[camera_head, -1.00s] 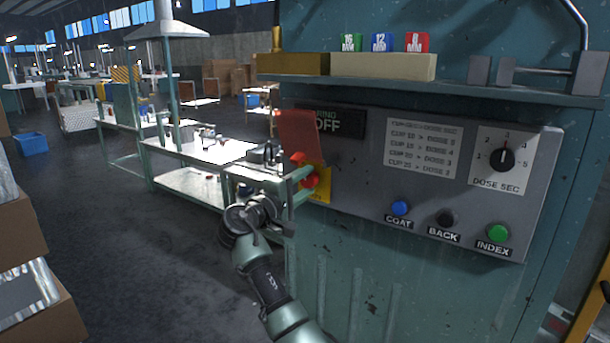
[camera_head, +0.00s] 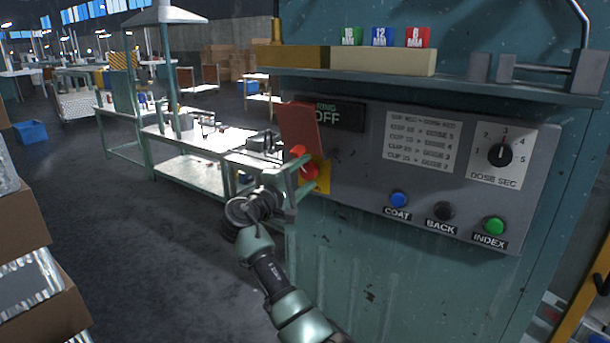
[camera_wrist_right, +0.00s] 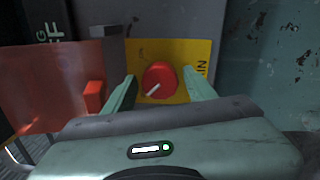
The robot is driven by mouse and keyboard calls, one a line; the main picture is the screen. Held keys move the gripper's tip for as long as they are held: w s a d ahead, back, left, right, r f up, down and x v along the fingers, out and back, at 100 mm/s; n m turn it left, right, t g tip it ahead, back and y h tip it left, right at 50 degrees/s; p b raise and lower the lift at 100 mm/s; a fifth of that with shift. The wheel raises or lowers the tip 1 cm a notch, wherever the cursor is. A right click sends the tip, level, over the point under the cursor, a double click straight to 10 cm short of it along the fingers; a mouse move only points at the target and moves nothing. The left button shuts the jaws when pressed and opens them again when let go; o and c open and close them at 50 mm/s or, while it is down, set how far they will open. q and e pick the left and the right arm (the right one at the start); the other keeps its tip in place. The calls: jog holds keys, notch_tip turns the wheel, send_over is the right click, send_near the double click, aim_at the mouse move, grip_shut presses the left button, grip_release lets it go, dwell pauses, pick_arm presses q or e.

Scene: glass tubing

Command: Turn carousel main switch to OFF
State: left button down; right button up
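The main switch is a round red knob with a pale pointer line, on a yellow plate. In the right wrist view the knob (camera_wrist_right: 163,76) sits between my right gripper's (camera_wrist_right: 159,80) two fingers. The fingers are apart, one on each side; I cannot tell whether they touch it. The pointer slants toward lower left. The yellow plate (camera_wrist_right: 195,55) carries lettering, partly hidden. In the head view the knob (camera_head: 310,170) is partly covered by my right gripper (camera_head: 298,182). A red flap (camera_head: 300,125) stands up beside it. My left gripper is not in view.
The grey panel (camera_head: 360,190) also holds a dark display reading OFF (camera_head: 335,117), a dose dial (camera_head: 500,155), and blue (camera_head: 399,199), black (camera_head: 444,211) and green (camera_head: 493,226) buttons. A shelf (camera_head: 440,86) juts out above. Boxes (camera_head: 30,225) stand at left; open floor lies between.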

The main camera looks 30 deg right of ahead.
jog(key=shift+a, duration=0.1)
jog(key=shift+s+a+f, duration=0.1)
jog(key=shift+a+f, duration=0.05)
jog(key=shift+a, duration=0.1)
jog(key=b+v, duration=0.2)
jog(key=v, duration=0.5)
jog(key=shift+b, duration=0.4)
jog(key=shift+a, duration=0.1)
